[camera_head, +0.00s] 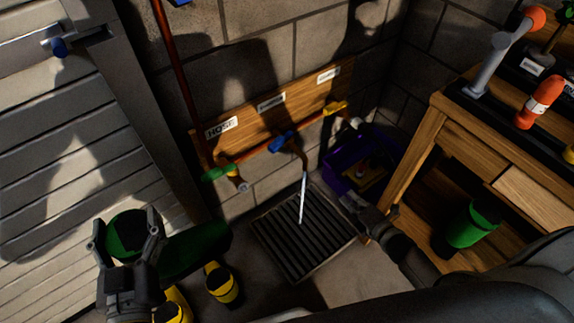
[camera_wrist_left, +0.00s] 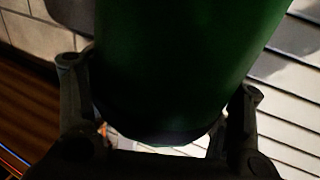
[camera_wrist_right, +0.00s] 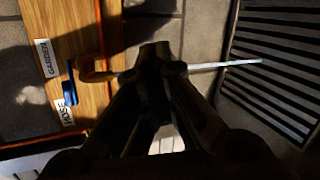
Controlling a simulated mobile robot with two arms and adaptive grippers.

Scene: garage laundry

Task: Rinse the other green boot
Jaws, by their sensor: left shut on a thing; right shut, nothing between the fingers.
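My left gripper (camera_head: 125,240) is shut on a green boot (camera_head: 195,250) in the head view, left of the drain. The boot's green shaft (camera_wrist_left: 180,60) fills the left wrist view between the fingers. Water (camera_head: 303,195) runs in a thin stream from the blue-handled middle tap (camera_head: 283,141) onto the drain grate (camera_head: 272,240). The held boot is apart from the stream. My right gripper (camera_head: 352,205) is shut and empty, right of the stream; in the right wrist view the tap spout (camera_wrist_right: 97,73) and stream (camera_wrist_right: 228,65) show beyond its fingers.
Yellow boots (camera_head: 222,284) stand on the floor by the held boot. A green-handled tap (camera_head: 216,173) and a yellow-handled tap (camera_head: 335,107) flank the middle one. A purple crate (camera_head: 340,165) sits behind my right gripper. A wooden bench (camera_head: 415,150) stands right, with a green-black cylinder (camera_head: 470,226) below.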

